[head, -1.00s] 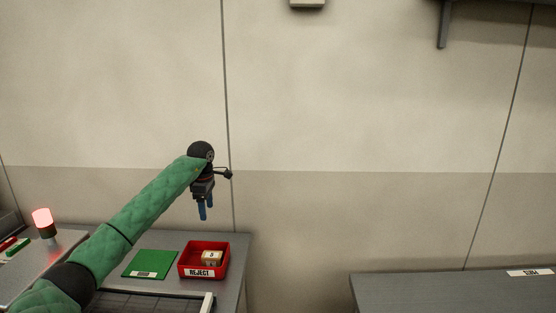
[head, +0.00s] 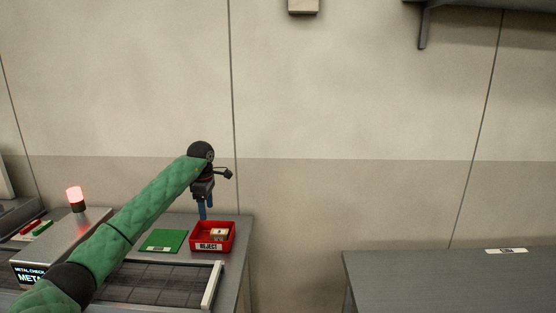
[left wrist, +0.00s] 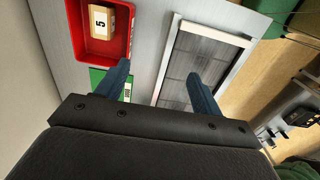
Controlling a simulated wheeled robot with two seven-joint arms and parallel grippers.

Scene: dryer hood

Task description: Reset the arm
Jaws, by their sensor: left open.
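My left arm, in a green quilted sleeve, reaches in from the lower left of the head view. Its gripper (head: 206,208) points down above the table, close to the red REJECT bin (head: 230,238). In the left wrist view the two blue fingers (left wrist: 158,82) stand apart with nothing between them. In the head view the box (head: 219,232) is partly hidden by the bin wall. My right gripper is not in view.
A green mat (head: 164,240) lies left of the bin. A dark conveyor (head: 165,282) runs along the front, beside a metal checker (head: 45,262) with a lit red lamp (head: 75,196). A grey table (head: 440,280) stands right, across a gap.

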